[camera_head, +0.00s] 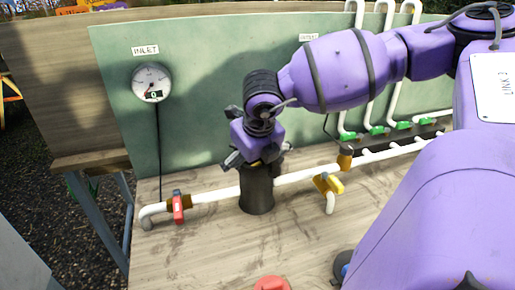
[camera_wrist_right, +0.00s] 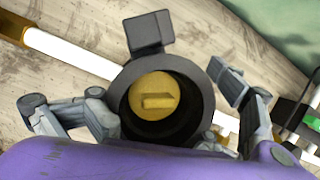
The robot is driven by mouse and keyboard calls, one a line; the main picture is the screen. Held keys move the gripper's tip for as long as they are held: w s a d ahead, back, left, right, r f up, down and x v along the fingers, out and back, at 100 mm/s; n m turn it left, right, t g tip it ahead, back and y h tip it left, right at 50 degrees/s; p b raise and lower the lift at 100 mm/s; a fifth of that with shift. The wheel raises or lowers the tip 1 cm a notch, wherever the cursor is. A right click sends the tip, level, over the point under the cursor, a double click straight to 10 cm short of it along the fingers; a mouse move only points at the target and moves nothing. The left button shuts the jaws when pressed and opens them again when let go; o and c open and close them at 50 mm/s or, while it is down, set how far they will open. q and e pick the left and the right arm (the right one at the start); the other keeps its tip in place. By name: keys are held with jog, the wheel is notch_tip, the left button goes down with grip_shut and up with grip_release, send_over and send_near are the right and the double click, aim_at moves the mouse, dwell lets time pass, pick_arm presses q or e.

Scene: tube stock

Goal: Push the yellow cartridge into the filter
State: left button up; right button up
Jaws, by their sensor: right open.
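The filter is a dark upright cylinder (camera_head: 257,194) set in the white pipe line on the bench; its round open rim (camera_wrist_right: 188,128) faces the right wrist camera. The yellow cartridge (camera_wrist_right: 153,96) is inside that opening, its top a round face with a raised bar across it. How deep it sits is hard to tell. My right gripper (camera_head: 258,157) is just above the filter, pointing down. Its fingers are spread open around the rim in the wrist view (camera_wrist_right: 142,82), and nothing is gripped. Whether a finger touches the rim is unclear. My left gripper is out of view.
A red-handled valve (camera_head: 178,206) is on the pipe left of the filter, and a yellow-handled valve (camera_head: 328,184) is to its right. A green panel (camera_head: 205,95) with an inlet gauge (camera_head: 151,82) stands behind. A red object (camera_head: 271,283) is at the front edge.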

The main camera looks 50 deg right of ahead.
jog(key=shift+o, duration=0.3)
jog(key=shift+s+a+r+g, duration=0.4)
jog(key=shift+s+a+r, duration=0.15)
jog(key=shift+s+r, duration=0.15)
jog(key=v, duration=0.4)
jog(key=shift+s+r, duration=0.1)
jog(key=shift+r, duration=0.2)
jog(key=shift+s+d+r+t, duration=0.1)
jog(key=shift+r+t, duration=0.05)
jog(key=shift+r, duration=0.2)
jog(key=shift+s+d+r+t, duration=0.1)
jog(key=shift+s+r+t, duration=0.05)
jog(key=shift+r, duration=0.2)
jog(key=shift+w, duration=0.15)
